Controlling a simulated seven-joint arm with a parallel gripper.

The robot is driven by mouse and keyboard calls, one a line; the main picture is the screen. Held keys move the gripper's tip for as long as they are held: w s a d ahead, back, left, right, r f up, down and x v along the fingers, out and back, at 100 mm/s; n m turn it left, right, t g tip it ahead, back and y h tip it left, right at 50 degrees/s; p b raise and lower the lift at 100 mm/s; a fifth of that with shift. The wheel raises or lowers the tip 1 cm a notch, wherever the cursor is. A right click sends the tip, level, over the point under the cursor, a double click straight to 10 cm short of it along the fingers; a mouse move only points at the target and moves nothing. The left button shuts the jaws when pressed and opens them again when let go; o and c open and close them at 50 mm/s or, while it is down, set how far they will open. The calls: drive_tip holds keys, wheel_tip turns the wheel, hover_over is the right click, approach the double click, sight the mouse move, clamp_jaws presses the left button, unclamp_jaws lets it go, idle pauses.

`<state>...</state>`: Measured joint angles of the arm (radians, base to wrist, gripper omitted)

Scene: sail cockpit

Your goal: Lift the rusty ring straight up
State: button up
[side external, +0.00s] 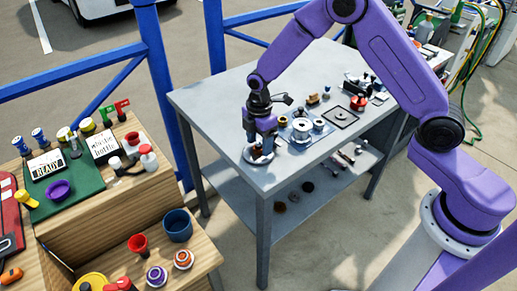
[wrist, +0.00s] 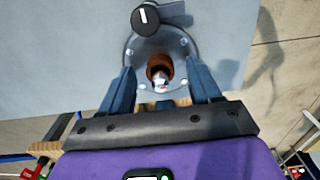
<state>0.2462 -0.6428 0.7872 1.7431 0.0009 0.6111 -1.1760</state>
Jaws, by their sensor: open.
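The rusty ring (wrist: 152,66) is orange-brown and sits within a round grey metal flange (wrist: 178,42) with bolts around its rim. A shiny metal piece (wrist: 161,78) shows in front of the ring's middle and hides part of it. My gripper (wrist: 159,69) is open, with one finger to each side of the ring and a gap on both sides. In the side external view my gripper (side external: 261,143) points down over the flange (side external: 252,157) near the grey table's front left corner; the ring is mostly hidden there.
A black knob (wrist: 145,18) stands just beyond the flange. On the grey table (side external: 212,105), a blue plate with metal parts (side external: 302,131) and a black square plate (side external: 340,116) lie to the right. A wooden bench (side external: 128,212) with cups stands at left.

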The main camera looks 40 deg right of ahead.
drive_tip(key=shift+f, duration=0.35)
drive_tip(key=shift+c, duration=0.3)
drive_tip(key=c, duration=1.1)
wheel_tip(320, 180, up, 10)
drive_tip(key=shift+r, duration=0.1)
drive_tip(key=shift+r, duration=2.5)
